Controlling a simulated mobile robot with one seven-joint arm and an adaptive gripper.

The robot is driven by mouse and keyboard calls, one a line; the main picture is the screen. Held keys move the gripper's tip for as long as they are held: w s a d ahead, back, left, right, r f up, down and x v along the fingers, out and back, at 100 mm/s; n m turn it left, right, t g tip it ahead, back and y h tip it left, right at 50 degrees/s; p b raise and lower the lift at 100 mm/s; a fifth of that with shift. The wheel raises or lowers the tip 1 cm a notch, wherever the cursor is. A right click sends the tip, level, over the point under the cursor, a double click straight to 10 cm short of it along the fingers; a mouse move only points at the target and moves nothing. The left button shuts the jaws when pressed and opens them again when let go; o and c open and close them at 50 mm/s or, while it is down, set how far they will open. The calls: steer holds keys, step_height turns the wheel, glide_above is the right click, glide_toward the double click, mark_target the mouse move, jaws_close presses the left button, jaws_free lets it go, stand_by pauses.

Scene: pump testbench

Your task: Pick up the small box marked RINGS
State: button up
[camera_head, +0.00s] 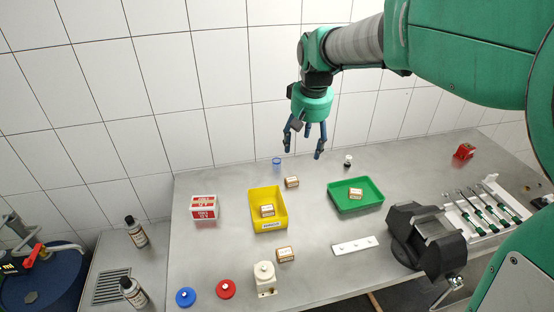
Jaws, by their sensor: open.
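Several small tan boxes with white labels are in view; the lettering is too small to read, so I cannot tell which is marked RINGS. One box (291,182) lies on the table behind the yellow tray. Another box (267,211) sits in the yellow tray (281,196). A third box (285,254) lies on the table in front of that tray. Another box (355,193) sits in the green tray (372,196). My gripper (303,149) is open and empty, fingers pointing down, raised above the back of the table and apart from all boxes.
A red and white carton (204,207) stands left on the metal table (235,187). A small blue cup (276,163) and a dark bottle (348,161) stand at the back. A black vise (420,235) and a tool rack (484,209) fill the right. A white strip (355,246) lies in front.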

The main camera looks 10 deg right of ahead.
steer(key=w+d+f+g, duration=0.1)
steer(key=w+d+f, duration=0.1)
steer(key=w+f, duration=0.9)
steer(key=w+d+f+g, duration=0.1)
steer(key=w+d+f, duration=0.1)
steer(key=w+f, duration=0.9)
steer(key=shift+w+d+g, duration=0.15)
steer(key=shift+d+g, duration=0.05)
steer(key=shift+g, duration=0.1)
steer(key=shift+f, duration=0.2)
steer(key=b, duration=0.2)
glide_above(292, 180)
steer(key=shift+d+f, duration=0.15)
steer(key=shift+f, duration=4.05)
steer(key=shift+w+f+b, duration=0.1)
steer(key=shift+f+b, duration=0.35)
steer(key=shift+f, duration=2.15)
